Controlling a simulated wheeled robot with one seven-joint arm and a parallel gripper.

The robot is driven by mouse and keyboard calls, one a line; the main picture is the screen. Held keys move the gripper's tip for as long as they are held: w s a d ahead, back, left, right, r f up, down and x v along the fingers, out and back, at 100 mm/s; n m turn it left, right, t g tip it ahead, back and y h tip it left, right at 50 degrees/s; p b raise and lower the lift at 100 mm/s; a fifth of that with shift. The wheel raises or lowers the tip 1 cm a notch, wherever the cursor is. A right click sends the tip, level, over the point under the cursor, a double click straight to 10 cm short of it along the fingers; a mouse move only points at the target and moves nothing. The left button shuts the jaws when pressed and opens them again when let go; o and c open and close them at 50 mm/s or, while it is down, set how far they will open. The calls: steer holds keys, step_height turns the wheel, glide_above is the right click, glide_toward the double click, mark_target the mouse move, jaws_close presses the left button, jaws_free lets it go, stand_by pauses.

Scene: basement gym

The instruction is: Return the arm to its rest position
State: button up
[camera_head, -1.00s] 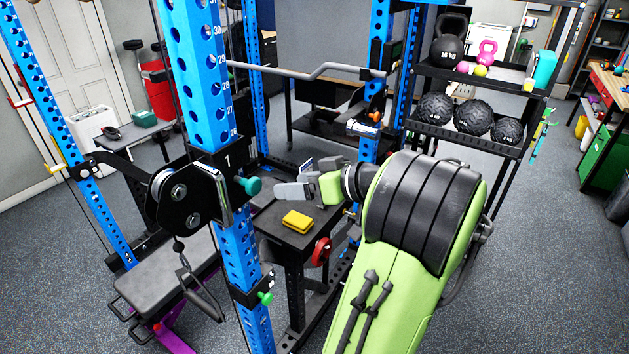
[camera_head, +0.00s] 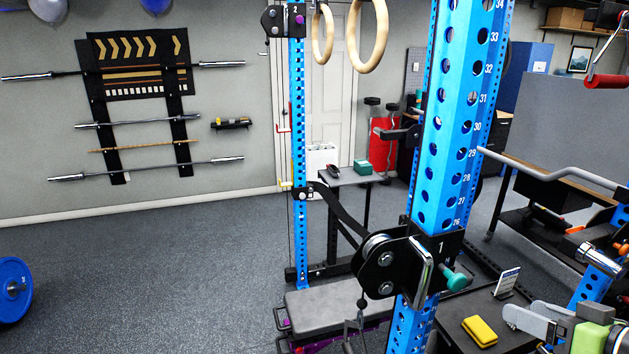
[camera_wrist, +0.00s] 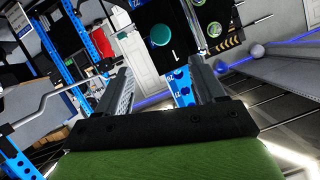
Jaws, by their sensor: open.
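My gripper (camera_head: 522,314) shows at the lower right of the head view, over or near the small black table, with only its grey fingers and part of its green body in frame. In the wrist view my gripper (camera_wrist: 160,70) has its two fingers spread apart with nothing between them. A black bracket and a blue rack post show beyond the fingers. Most of my arm lies outside the head view.
A blue rack post (camera_head: 453,150) with a black pulley bracket (camera_head: 402,262) stands left of the gripper. A yellow block (camera_head: 480,330) lies on the black table (camera_head: 455,307). A grey bench (camera_head: 335,308) is lower left. Open floor (camera_head: 170,270) spreads at left.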

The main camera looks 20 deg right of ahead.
steer(key=w+a+f+n+g, duration=0.15)
steer(key=w+a+g, duration=0.25)
steer(key=a, duration=0.6)
steer(key=w+a+f+n+g, duration=0.1)
steer(key=w+a+f+g, duration=0.2)
steer(key=a, duration=0.8)
steer(key=s+a+f+h+b, duration=0.1)
steer(key=s+a+f, duration=0.1)
steer(key=s+a, duration=0.5)
steer(key=s+m, duration=0.1)
steer(key=s, duration=0.3)
steer(key=shift+s+g+h+b, duration=0.35)
steer(key=shift+s+g+h, duration=0.05)
steer(key=shift+a, duration=0.2)
